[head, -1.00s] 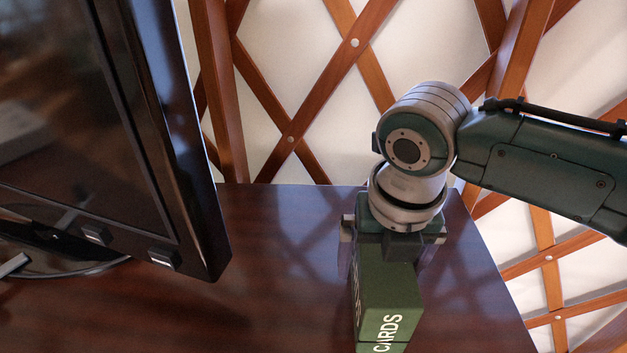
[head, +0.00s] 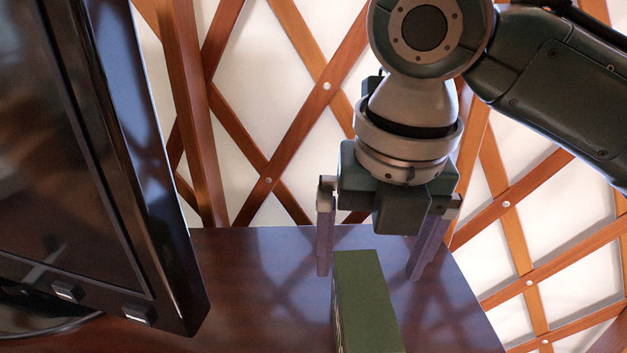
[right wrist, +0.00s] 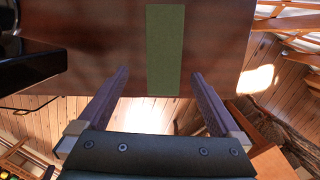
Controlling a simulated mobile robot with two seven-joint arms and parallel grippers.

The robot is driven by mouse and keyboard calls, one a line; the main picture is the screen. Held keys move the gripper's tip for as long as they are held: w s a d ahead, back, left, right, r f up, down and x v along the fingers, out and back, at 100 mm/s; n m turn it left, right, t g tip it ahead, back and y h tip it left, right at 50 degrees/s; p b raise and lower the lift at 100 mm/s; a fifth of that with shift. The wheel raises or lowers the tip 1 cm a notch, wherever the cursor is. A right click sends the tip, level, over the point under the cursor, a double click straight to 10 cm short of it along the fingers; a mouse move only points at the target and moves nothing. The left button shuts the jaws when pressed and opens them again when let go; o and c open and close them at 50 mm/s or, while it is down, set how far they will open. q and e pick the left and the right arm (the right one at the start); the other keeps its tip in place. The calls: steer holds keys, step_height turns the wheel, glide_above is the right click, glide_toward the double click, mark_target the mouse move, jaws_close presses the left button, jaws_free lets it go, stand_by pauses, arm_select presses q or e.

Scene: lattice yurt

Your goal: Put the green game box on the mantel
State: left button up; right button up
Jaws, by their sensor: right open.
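The green game box (head: 367,300) stands on the dark wooden table top, its near part cut off by the bottom edge of the head view. My right gripper (head: 369,268) is open and empty, its fingers spread to the left and right of the box's far end. They look apart from the box. In the right wrist view the narrow green top of the box (right wrist: 165,50) lies beyond the open fingers (right wrist: 160,76), centred between them. My left gripper is not in view. I cannot make out a mantel.
A black monitor (head: 120,190) stands on the table (head: 265,275), left of the box, with a clear strip between. The table's right edge runs close to the box. A wooden lattice wall (head: 290,110) rises behind the table.

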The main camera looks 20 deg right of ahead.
steer(key=s+a+f+m, duration=0.1)
steer(key=m, duration=0.1)
steer(key=s+a+f+m+y, duration=0.1)
steer(key=m, duration=0.1)
steer(key=s+a+m, duration=0.1)
steer(key=s, duration=0.1)
steer(key=shift+a+f+m, duration=0.35)
steer(key=shift+f+m, duration=0.05)
steer(key=s+d+f+m+t, duration=0.1)
steer(key=s+m, duration=0.4)
steer(key=m, duration=0.6)
steer(key=s+d+m, duration=0.3)
steer(key=s+m, duration=0.3)
steer(key=m, duration=0.5)
steer(key=shift+s+d+f+m+t, duration=0.2)
steer(key=shift+d+f+m+t, duration=0.05)
steer(key=shift+f+m+t, duration=0.15)
